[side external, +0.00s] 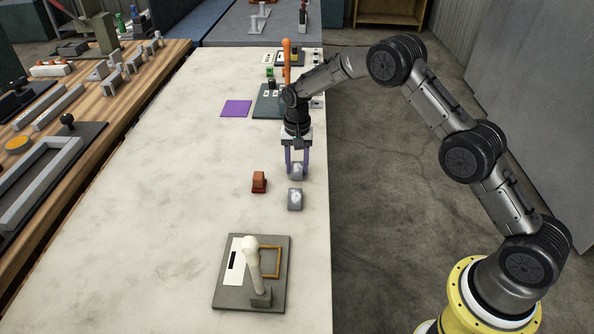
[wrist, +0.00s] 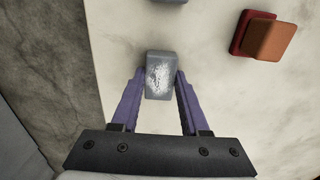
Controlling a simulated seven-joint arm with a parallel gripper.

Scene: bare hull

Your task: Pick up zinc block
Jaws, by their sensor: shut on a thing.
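My gripper (side external: 297,174) has purple fingers and points down over the pale table. It is shut on a grey block with a bright mottled patch (wrist: 160,76), which sits between the fingertips in the wrist view. The same block (side external: 297,170) shows between the fingers in the side view. I cannot tell whether it touches the table. A second grey block (side external: 295,199) lies on the table just nearer the side camera; its edge shows at the top of the wrist view (wrist: 170,1). Which grey block is zinc, I cannot tell for certain.
A red-and-orange-brown block (side external: 259,182) stands left of the grey blocks. A grey board with a white-topped lever (side external: 252,272) lies nearer the camera. A purple square (side external: 236,108) and a dark green board (side external: 268,105) lie farther back. The table's left-middle is clear.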

